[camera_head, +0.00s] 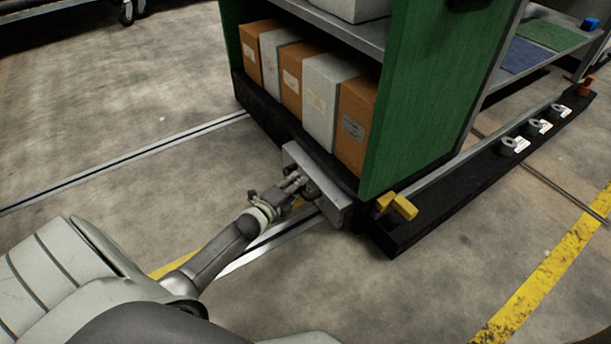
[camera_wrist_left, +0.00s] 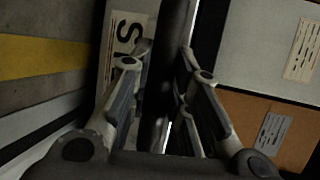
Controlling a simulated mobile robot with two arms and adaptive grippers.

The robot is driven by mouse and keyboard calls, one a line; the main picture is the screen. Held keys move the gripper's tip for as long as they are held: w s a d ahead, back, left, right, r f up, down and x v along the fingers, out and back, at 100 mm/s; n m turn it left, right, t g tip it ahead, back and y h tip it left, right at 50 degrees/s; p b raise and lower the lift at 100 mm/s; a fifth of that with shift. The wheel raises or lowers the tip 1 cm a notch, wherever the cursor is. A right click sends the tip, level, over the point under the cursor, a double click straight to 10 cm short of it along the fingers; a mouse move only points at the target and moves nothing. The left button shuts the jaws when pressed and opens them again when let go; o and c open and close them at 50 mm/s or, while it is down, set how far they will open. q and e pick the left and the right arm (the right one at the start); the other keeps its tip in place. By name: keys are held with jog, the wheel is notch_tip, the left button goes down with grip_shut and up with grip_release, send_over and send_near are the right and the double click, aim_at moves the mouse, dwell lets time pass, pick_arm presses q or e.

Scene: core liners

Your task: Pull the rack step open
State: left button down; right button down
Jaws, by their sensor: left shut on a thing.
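The rack step (camera_head: 334,203) is a light grey metal piece at the foot of the green-sided rack (camera_head: 420,95), at the base's front corner. My left gripper (camera_head: 298,184) reaches it from the lower left and is shut on it. In the left wrist view, the fingers (camera_wrist_left: 165,85) close on a dark bar (camera_wrist_left: 172,50) of the step, beside a pale face with dark letters (camera_wrist_left: 128,32), partly hidden. The fingers hide part of the bar. My right gripper is not in view.
Brown and grey boxes (camera_head: 320,95) stand on the rack's low shelf. A black base strip with a yellow block (camera_head: 404,207) and several small grey rolls (camera_head: 513,146) runs to the right. The floor left of the rack is clear, with rails set in it.

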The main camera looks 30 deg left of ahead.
pick_arm(q)
jog(key=s+a+p, duration=0.1)
jog(key=s+a, duration=0.1)
jog(key=s, duration=0.3)
jog(key=s+a+p, duration=0.2)
jog(key=s, duration=0.3)
jog(key=s+a+p, duration=0.1)
jog(key=s+a, duration=0.1)
jog(key=s, duration=0.3)
jog(key=shift+s+a+p, duration=0.1)
jog(key=shift+p, duration=0.25)
jog(key=shift+s+a, duration=0.15)
jog(key=shift+s, duration=0.2)
jog(key=shift+s+a, duration=0.1)
jog(key=shift+s, duration=0.15)
jog(key=c, duration=1.3)
grip_release()
jog(key=s, duration=0.4)
jog(key=s+r, duration=0.1)
jog(key=s, duration=0.3)
jog(key=s+r, duration=0.1)
jog(key=s, duration=0.2)
jog(key=shift+s, duration=0.4)
